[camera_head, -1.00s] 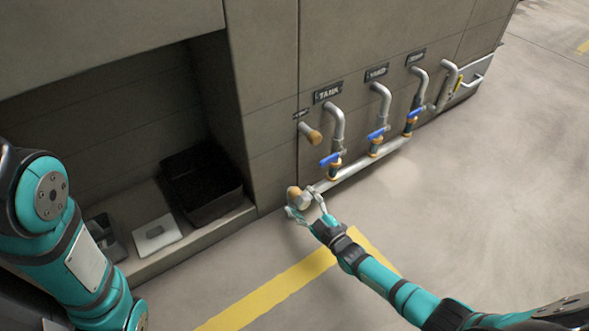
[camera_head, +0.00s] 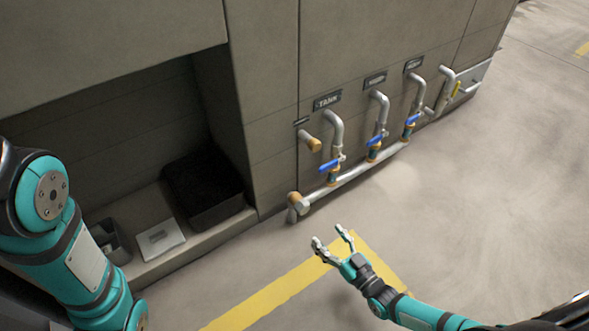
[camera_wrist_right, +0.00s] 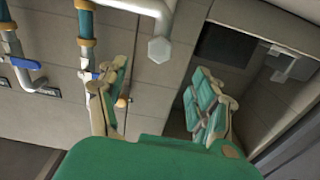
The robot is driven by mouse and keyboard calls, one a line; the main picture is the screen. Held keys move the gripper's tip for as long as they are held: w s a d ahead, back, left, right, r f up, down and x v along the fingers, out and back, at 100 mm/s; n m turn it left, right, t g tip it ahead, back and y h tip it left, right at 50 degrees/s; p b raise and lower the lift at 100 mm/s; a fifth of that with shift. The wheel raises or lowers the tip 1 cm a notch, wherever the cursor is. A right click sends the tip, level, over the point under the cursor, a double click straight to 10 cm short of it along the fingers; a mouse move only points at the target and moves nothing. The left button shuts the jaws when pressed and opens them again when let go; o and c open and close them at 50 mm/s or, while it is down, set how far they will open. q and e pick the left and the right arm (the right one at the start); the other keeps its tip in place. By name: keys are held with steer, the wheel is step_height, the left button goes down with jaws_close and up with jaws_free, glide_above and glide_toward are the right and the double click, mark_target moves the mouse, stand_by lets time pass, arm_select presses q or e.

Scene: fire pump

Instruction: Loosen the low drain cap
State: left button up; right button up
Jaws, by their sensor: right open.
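The low drain cap (camera_head: 302,207) is a grey hexagonal piece at the near left end of the low horizontal pipe, close above the floor. In the right wrist view the hexagonal cap (camera_wrist_right: 159,49) hangs on its pipe bend at the upper middle. My right gripper (camera_head: 331,238) is open and empty, apart from the cap, to its right and nearer to me in the head view. Its two spread fingers (camera_wrist_right: 158,98) also show in the right wrist view. My left arm shows at the left edge of the head view; its gripper is out of view.
Several pipes with blue-handled valves (camera_head: 330,166) rise from the low pipe (camera_head: 352,172) along the panel. A brass-tipped stub (camera_head: 313,144) sticks out above the cap. A black bin (camera_head: 205,190) stands in the recess at left. The floor at right is clear.

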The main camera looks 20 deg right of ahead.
steer(key=p+v, duration=0.2)
steer(key=v, duration=0.3)
steer(key=a+r+t+y+p, duration=0.1)
steer(key=a+r, duration=0.3)
steer(key=r, duration=0.7)
steer(key=a+r+t+y+p, duration=0.1)
steer(key=a+r+t+p, duration=0.1)
steer(key=r, duration=1)
steer(key=a+r+t+y+p, duration=0.2)
steer(key=a+r+t, duration=0.2)
steer(key=a+r, duration=0.3)
steer(key=shift+r+m, duration=0.4)
steer(key=shift+r, duration=2)
steer(key=shift+a, duration=0.1)
